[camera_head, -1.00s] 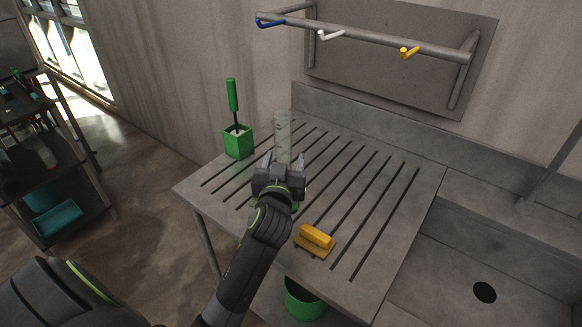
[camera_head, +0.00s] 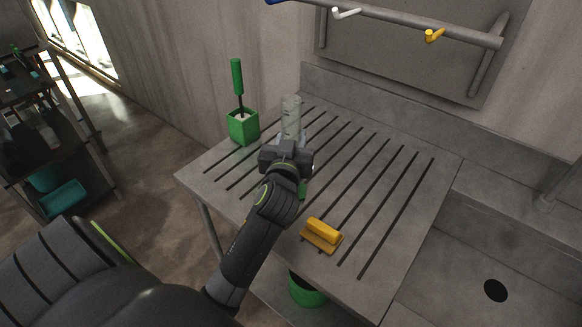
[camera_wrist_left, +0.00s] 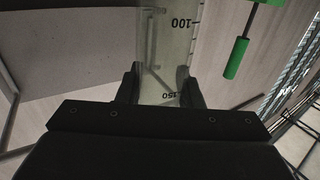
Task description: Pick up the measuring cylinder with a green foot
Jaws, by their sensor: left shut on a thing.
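The measuring cylinder (camera_head: 291,113) is a clear, upright tube above the slotted draining board (camera_head: 400,190). Its green foot (camera_head: 302,189) shows partly below my gripper; the rest of the foot is hidden behind my arm. My left gripper (camera_head: 288,138) is shut on the cylinder, with a finger on each side of it. In the left wrist view the clear wall of the cylinder (camera_wrist_left: 168,45), with black marks reading 100 and 150, stands between the two fingers (camera_wrist_left: 161,88). I cannot tell whether the foot touches the board. My right gripper is not in view.
A green holder (camera_head: 243,127) with a green-handled brush (camera_head: 237,78) stands at the board's back left. A yellow scrubbing brush (camera_head: 322,234) lies near the front. A sink (camera_head: 465,265) is at the right. A rail with white (camera_head: 346,13) and yellow (camera_head: 434,35) hooks is above.

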